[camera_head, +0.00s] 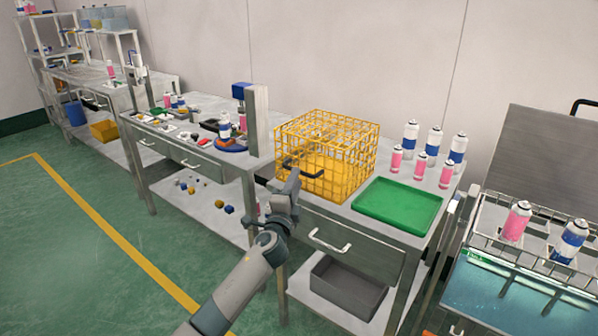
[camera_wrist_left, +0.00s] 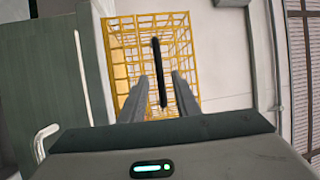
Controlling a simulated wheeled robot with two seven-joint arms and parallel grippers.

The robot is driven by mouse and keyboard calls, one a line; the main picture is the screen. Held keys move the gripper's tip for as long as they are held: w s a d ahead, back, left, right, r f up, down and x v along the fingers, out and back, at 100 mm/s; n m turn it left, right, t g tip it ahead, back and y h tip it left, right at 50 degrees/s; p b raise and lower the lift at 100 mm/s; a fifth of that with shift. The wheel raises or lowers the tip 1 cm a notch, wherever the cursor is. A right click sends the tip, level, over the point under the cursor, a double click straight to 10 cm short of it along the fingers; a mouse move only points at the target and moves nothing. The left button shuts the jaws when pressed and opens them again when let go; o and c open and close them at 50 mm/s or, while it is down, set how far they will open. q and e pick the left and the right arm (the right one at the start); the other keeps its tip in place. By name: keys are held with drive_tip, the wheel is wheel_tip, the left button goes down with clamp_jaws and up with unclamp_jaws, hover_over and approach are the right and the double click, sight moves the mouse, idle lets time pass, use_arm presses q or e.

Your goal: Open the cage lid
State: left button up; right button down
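The yellow wire cage (camera_head: 345,150) stands on the metal table in the head view, and its lid looks closed. A black bar handle (camera_head: 304,166) is on the cage's near side. My left gripper (camera_head: 291,182) is just in front of the cage, close to the handle. In the left wrist view the cage (camera_wrist_left: 120,40) lies ahead, and the black handle (camera_wrist_left: 157,60) runs lengthwise between the two parted fingers of the left gripper (camera_wrist_left: 160,80). The fingers look open; contact with the handle cannot be made out. My right gripper is in neither view.
A green tray (camera_head: 398,205) lies to the right of the cage. Several white-blue and pink cans (camera_head: 420,160) stand behind it. A post (camera_head: 258,125) rises left of the cage. A wire rack (camera_head: 540,235) with cans is at the far right. A grey bin (camera_head: 348,287) sits below.

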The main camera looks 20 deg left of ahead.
use_arm(q)
drive_tip(key=shift+w+a+r, duration=0.1)
drive_tip(key=shift+w+r, duration=0.1)
drive_tip(key=shift+w, duration=1.05)
drive_tip(key=shift+w+r, duration=0.2)
drive_tip(key=shift+w, duration=1)
clamp_jaws()
